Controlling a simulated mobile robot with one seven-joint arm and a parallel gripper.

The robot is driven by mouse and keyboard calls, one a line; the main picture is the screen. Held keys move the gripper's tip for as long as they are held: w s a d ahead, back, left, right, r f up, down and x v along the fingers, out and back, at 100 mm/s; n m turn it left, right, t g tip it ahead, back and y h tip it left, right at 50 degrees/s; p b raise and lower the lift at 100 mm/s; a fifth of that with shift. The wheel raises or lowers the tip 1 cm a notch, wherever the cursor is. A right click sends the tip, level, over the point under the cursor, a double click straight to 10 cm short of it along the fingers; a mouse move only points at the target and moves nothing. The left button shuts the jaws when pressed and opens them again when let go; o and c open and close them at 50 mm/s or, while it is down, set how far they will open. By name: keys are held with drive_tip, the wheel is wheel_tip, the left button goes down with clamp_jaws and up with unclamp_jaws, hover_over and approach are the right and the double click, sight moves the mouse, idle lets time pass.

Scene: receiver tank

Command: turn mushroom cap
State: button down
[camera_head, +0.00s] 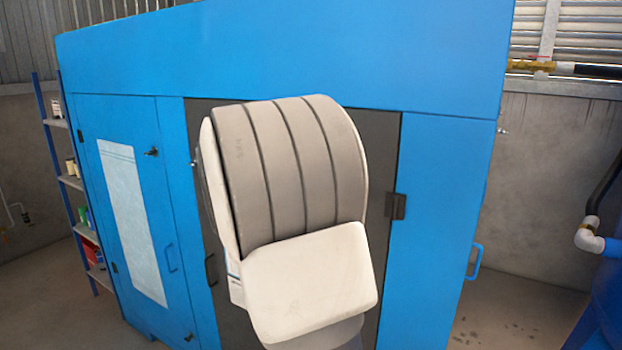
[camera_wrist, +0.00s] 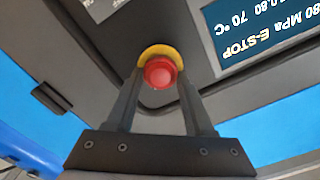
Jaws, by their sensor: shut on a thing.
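The mushroom cap (camera_wrist: 160,72) is a round red button with a yellow collar (camera_wrist: 160,50) around its far side, set on a dark grey panel (camera_wrist: 110,50). It shows in the wrist view, at the upper middle. My gripper (camera_wrist: 160,80) reaches up to it, with one dark finger on each side of the cap, shut on it. In the head view my own pale arm covers the middle of the cabinet, so the cap and my gripper are hidden there.
A blue cabinet (camera_head: 290,50) with a dark grey middle panel (camera_head: 382,150) fills the head view. A display (camera_wrist: 262,35) with "E-STOP" lettering sits beside the cap. Shelves (camera_head: 72,183) stand at the left, and a blue tank (camera_head: 607,290) at the right edge.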

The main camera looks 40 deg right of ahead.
drive_tip(key=shift+c, duration=1.3)
unclamp_jaws()
drive_tip(key=v, duration=1.7)
drive_tip(key=shift+a, duration=0.15)
